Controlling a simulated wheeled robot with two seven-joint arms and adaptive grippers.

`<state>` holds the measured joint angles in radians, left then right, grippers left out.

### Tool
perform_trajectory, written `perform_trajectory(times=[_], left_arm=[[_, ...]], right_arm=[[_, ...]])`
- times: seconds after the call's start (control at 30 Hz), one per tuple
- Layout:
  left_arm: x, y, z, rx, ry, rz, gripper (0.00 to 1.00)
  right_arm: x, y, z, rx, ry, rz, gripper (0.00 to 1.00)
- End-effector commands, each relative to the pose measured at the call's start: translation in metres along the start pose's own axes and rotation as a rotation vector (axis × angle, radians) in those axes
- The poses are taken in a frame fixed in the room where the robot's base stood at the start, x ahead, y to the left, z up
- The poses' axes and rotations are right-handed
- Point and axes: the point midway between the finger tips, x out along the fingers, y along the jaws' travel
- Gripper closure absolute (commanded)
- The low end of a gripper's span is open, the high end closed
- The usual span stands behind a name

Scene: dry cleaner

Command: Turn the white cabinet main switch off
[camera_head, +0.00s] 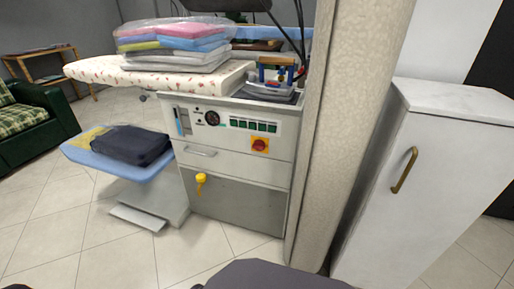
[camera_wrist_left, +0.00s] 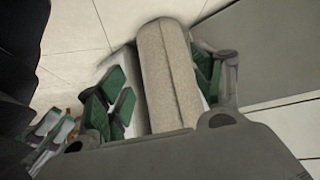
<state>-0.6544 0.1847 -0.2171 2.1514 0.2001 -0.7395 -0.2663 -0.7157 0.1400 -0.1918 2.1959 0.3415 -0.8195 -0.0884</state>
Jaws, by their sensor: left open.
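The white cabinet (camera_head: 236,200) stands in the middle of the head view, with a grey lower door. Its main switch is a red rotary knob (camera_head: 260,145) on a yellow square plate at the right of the front, below a row of green buttons (camera_head: 253,125). The knob's exact setting is too small to read. My left gripper (camera_wrist_left: 163,85) shows in the left wrist view, its green-padded fingers spread apart with nothing held between them. It is out of the head view, as is my right gripper. The switch does not show clearly in the wrist view.
A beige pillar (camera_head: 352,130) stands just right of the cabinet. A white cupboard (camera_head: 420,185) with a brass handle is further right. A yellow-handled valve (camera_head: 201,179) sticks out from the cabinet front. An ironing board (camera_head: 110,73) extends left. Tiled floor in front is mostly clear.

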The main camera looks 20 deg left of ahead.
Motion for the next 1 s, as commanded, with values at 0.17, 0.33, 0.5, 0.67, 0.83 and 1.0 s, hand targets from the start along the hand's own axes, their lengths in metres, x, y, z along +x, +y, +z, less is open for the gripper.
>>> perform_trajectory(times=[0.17, 0.33, 0.5, 0.67, 0.83, 1.0], left_arm=[[-0.001, -0.034, -0.034, 0.36, 0.016, -0.121, 0.33], [-0.004, -0.065, -0.069, 0.721, 0.013, -0.25, 0.33], [-0.012, -0.095, -0.109, 1.078, -0.011, -0.387, 0.33], [-0.022, -0.119, -0.15, 1.41, -0.057, -0.524, 0.33], [-0.037, -0.141, -0.197, 1.758, -0.133, -0.68, 0.33], [-0.055, -0.158, -0.244, 2.096, -0.245, -0.843, 0.33]], right_arm=[[-0.016, -0.004, -0.011, -0.013, -0.027, 0.013, 0.51], [-0.03, -0.007, -0.019, -0.024, -0.056, 0.027, 0.51], [-0.044, -0.009, -0.028, -0.033, -0.083, 0.042, 0.51], [-0.058, -0.011, -0.036, -0.041, -0.11, 0.059, 0.51], [-0.073, -0.013, -0.045, -0.05, -0.136, 0.078, 0.51], [-0.088, -0.014, -0.053, -0.055, -0.164, 0.098, 0.51]])
